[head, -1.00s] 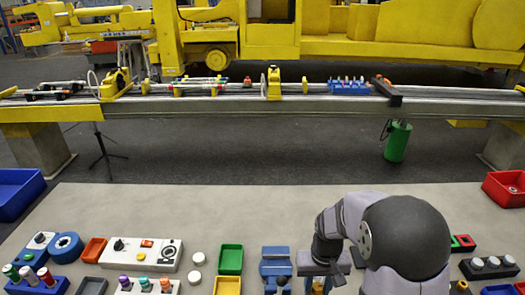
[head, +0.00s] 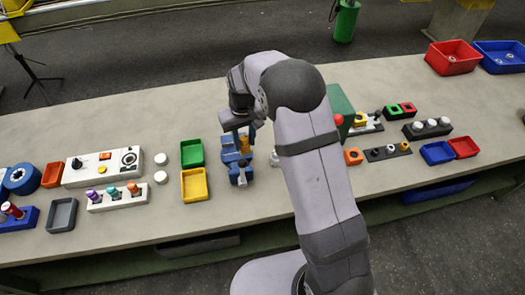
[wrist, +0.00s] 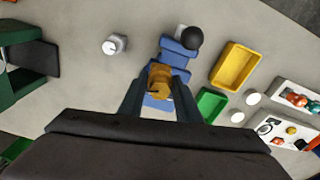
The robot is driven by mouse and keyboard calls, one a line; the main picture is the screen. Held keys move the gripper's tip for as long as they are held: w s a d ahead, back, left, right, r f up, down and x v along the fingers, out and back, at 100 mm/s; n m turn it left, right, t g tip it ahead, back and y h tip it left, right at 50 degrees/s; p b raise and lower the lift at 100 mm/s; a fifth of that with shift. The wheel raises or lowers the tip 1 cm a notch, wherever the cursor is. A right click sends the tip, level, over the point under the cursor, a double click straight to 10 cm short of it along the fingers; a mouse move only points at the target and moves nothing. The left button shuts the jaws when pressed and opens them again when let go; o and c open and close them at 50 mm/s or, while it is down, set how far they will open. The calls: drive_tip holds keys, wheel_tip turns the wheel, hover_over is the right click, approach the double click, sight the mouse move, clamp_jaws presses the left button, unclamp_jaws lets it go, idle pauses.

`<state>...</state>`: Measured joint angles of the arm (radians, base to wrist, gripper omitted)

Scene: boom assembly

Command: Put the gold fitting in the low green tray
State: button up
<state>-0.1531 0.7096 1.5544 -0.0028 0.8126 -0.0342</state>
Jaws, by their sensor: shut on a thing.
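The gold fitting (wrist: 159,80) is between the two fingers of my gripper (wrist: 159,88) in the wrist view, and the gripper is shut on it. In the head view my gripper (head: 239,130) is over the blue fixture (head: 237,170), and a bit of gold shows beside it. The blue fixture also shows behind the fitting in the wrist view (wrist: 177,56). I cannot tell whether the fitting still touches it. The low green tray (head: 192,153) looks empty and lies just left of the fixture in the head view. In the wrist view the tray (wrist: 211,104) is to the right, partly hidden by a finger.
A yellow tray (head: 194,185) adjoins the green one. White round pieces (head: 161,159) and a white control panel (head: 103,166) lie further left. A tall green box (head: 341,108) stands right of my arm. A black ball (wrist: 191,38) rises by the fixture. The bench behind is clear.

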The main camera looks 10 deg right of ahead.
drive_tip(key=w+a+f+n, duration=0.2)
drive_tip(key=w+a, duration=0.5)
drive_tip(key=a, duration=0.2)
drive_tip(key=n+t, duration=0.1)
drive_tip(key=n, duration=0.1)
hover_over(194, 158)
wheel_tip(194, 158, down, 2)
drive_tip(key=shift+y, duration=0.4)
drive_tip(key=shift+f+b, duration=0.15)
drive_tip(key=shift+b, duration=0.2)
drive_tip(key=shift+f+b, duration=0.35)
drive_tip(key=shift+f, duration=0.5)
drive_tip(key=shift+f+b, duration=1.95)
drive_tip(key=shift+f, duration=0.15)
idle(0.4)
drive_tip(key=o, duration=1.2)
